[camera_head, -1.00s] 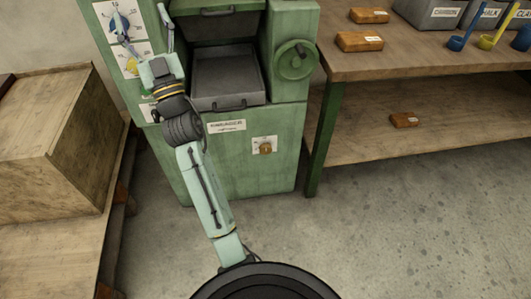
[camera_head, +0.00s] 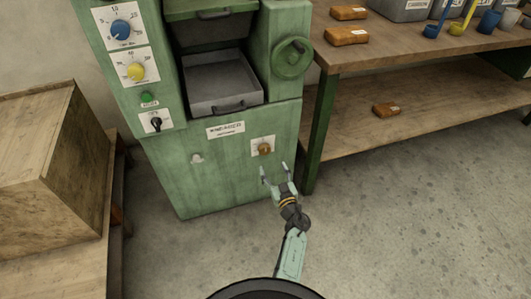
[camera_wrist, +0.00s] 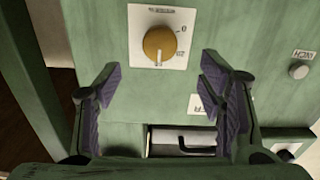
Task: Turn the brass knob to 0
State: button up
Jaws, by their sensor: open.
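The brass knob (camera_head: 264,149) sits on a small white dial plate on the lower front of the green machine. In the wrist view the knob (camera_wrist: 160,43) is at top centre, and its plate appears turned around. Its pale pointer line points down in that picture, at a mark that looks like 15. The 0 is at the plate's upper right there. My gripper (camera_head: 274,168) is open and empty, just below and in front of the knob. In the wrist view its fingers (camera_wrist: 160,78) are spread on either side, below the knob and not touching it.
The green machine (camera_head: 180,175) also carries a blue knob (camera_head: 121,29), a yellow knob (camera_head: 136,72), a green button (camera_head: 147,98), a black switch (camera_head: 155,124) and a handwheel (camera_head: 292,57). A workbench (camera_head: 390,48) stands right, a wooden crate (camera_head: 55,150) left.

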aim_at(266, 151)
jog(key=b+x, duration=0.6)
jog(key=x, duration=0.3)
jog(key=shift+w+a+f, duration=0.15)
jog(key=shift+w, duration=0.15)
jog(key=shift+w+a+r, duration=0.15)
jog(key=shift+w+r, duration=0.05)
jog(key=shift+w, duration=0.25)
jog(key=c, duration=1.2)
